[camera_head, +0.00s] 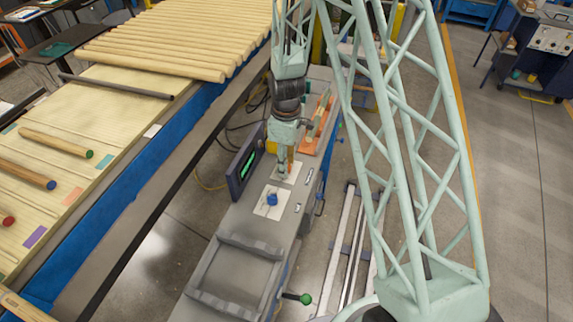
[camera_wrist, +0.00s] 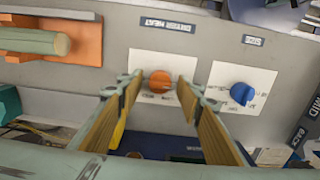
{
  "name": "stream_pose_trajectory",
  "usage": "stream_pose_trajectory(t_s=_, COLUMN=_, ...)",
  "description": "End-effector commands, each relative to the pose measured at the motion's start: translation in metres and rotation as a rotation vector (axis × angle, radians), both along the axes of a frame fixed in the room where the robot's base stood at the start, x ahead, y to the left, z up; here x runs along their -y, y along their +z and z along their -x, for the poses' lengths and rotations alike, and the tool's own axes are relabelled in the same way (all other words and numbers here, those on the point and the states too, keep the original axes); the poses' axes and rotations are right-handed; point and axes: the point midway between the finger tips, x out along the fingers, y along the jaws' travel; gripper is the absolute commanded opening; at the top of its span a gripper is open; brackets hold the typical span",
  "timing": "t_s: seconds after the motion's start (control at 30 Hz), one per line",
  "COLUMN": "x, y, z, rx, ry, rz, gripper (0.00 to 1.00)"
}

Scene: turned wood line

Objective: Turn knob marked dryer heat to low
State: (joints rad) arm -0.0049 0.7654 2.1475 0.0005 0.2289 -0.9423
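The dryer heat knob (camera_wrist: 159,82) is orange and sits on a white plate below a dark label reading "DRYER HEAT", upside down in the wrist view. The small dial words around it are partly hidden and too blurred to read, so its setting cannot be told. My gripper (camera_wrist: 160,84) has its two wood-faced fingers spread, one on each side of the orange knob, with a small gap visible on both sides. In the head view my gripper (camera_head: 283,168) points down at the grey console (camera_head: 238,222), largely hiding the orange knob.
A blue knob (camera_wrist: 242,94) on its own plate, labelled "SIZE", is close by; it also shows in the head view (camera_head: 272,199). A dark display (camera_head: 244,160) stands at the console's left edge. An orange holder (camera_wrist: 50,30) lies beyond the dryer heat plate.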

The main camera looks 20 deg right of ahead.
Motion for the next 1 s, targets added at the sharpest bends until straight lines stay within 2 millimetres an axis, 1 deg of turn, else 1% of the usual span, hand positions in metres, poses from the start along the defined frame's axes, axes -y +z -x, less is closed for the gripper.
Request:
stream_pose_trajectory(t_s=0.33, x=0.0000, y=-0.0015, z=-0.0001, rx=0.000, ry=0.000, rz=0.000, gripper=0.34)
stream_pose_trajectory(t_s=0.37, x=0.0000, y=-0.0015, z=-0.0001, rx=0.000, ry=0.000, rz=0.000, gripper=0.32)
stream_pose_trajectory(t_s=0.6, x=0.0001, y=-0.0015, z=-0.0001, rx=0.000, ry=0.000, rz=0.000, gripper=0.10)
stream_pose_trajectory(t_s=1.0, x=0.0001, y=-0.0019, z=-0.0001, rx=0.000, ry=-0.033, rz=0.000, gripper=0.09)
